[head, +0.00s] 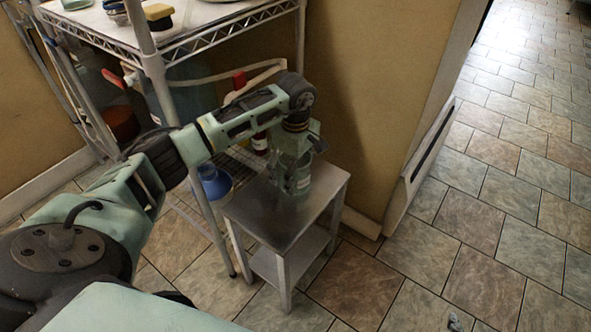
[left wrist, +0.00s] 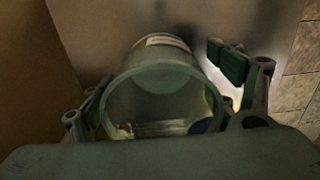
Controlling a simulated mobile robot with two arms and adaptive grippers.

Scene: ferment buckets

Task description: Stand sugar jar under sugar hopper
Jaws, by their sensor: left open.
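A clear glass jar (head: 303,180) with a pale label stands on a small grey metal table (head: 262,222) in the head view. In the left wrist view the jar (left wrist: 150,84) shows its round open rim, close below the camera. My left gripper (head: 291,172) points down at the jar from above. In the left wrist view its open fingers (left wrist: 165,100) lie on either side of the jar. Whether they touch the glass cannot be told. I cannot make out a sugar hopper for certain. My right gripper is not seen.
A wire shelf rack (head: 215,32) stands left of the table, with a yellow-and-black item (head: 158,14) on top. A tan wall backs the table. The tiled floor at right is open.

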